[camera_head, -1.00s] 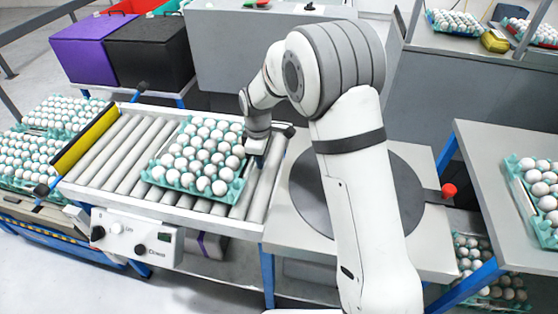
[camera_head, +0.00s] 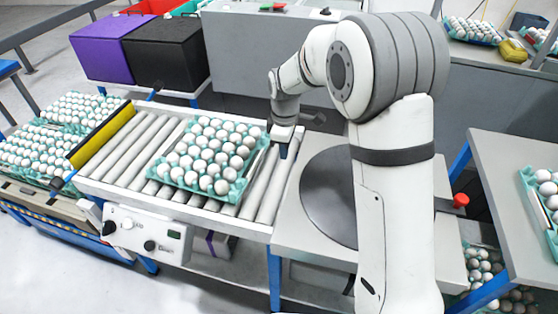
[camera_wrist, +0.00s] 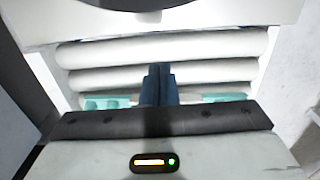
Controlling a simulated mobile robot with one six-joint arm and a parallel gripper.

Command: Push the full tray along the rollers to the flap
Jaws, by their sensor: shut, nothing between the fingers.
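The full tray (camera_head: 236,190) is teal, loaded with white eggs, and lies flat on the grey rollers (camera_head: 120,160), nearer their right end. The yellow flap (camera_head: 97,136) stands across the left end of the rollers, with bare rollers between it and the tray. My gripper (camera_head: 284,154) is shut and empty, pointing down just right of the tray's far right side, with a small gap. In the wrist view, the closed dark fingers (camera_wrist: 160,70) show over the rollers, with a strip of the tray's edge (camera_wrist: 225,97) on both sides behind them.
More egg trays (camera_head: 50,140) lie beyond the flap at left. A control box (camera_head: 146,235) hangs on the conveyor's front. Purple (camera_head: 105,50) and black (camera_head: 165,52) boxes stand behind. A grey table (camera_head: 510,180) is at right.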

